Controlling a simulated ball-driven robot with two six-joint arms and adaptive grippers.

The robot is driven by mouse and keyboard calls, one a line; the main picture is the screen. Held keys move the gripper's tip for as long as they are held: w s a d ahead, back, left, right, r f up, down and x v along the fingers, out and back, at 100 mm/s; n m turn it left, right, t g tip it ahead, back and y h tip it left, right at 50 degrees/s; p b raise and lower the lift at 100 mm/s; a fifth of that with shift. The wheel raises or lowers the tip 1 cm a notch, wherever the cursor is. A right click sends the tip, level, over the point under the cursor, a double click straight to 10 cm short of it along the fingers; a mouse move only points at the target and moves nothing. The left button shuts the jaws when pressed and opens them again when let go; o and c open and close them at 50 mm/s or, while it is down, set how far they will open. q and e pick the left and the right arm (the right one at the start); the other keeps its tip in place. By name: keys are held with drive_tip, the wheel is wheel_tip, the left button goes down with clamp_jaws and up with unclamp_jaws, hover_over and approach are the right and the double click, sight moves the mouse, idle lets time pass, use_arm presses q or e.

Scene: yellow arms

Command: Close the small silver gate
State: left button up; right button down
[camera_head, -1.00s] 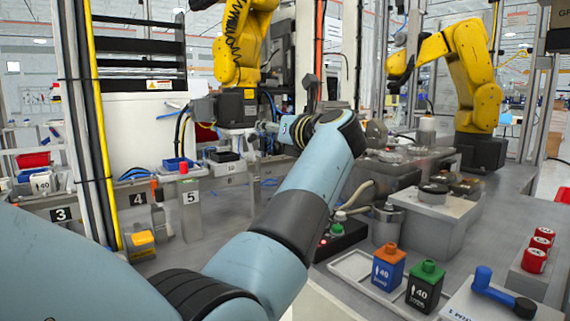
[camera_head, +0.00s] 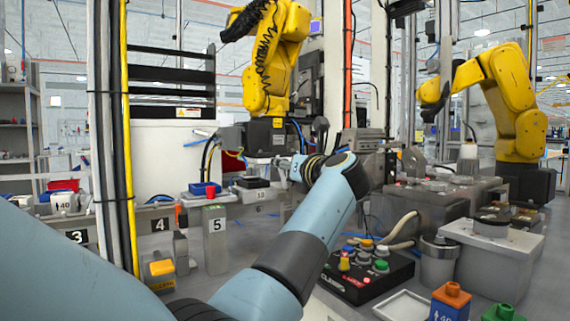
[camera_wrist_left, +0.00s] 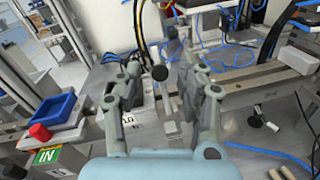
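My left arm reaches from the lower left to the middle of the head view. Its gripper (camera_head: 288,166) points away toward the silver rail area beyond and is partly hidden by my wrist. In the left wrist view the two fingers of my left gripper (camera_wrist_left: 160,88) stand apart with nothing held. A dark round knob on a thin rod (camera_wrist_left: 160,73) shows between them; I cannot tell whether it belongs to the gate. Silver metalwork (camera_wrist_left: 250,86) lies right of the fingers. I cannot clearly pick out the small silver gate. My right gripper is not in view.
A post marked 5 (camera_head: 215,235) and a blue tray (camera_head: 203,189) stand left of my gripper. A button box (camera_head: 365,275) is right of my forearm. Two yellow robot arms (camera_head: 268,65) (camera_head: 500,105) stand behind. A red button (camera_wrist_left: 40,132) and blue bin (camera_wrist_left: 55,108) are left in the wrist view.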

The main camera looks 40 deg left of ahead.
use_arm(q)
drive_tip(key=shift+w+a, duration=0.2)
drive_tip(key=shift+a, duration=0.1)
clamp_jaws()
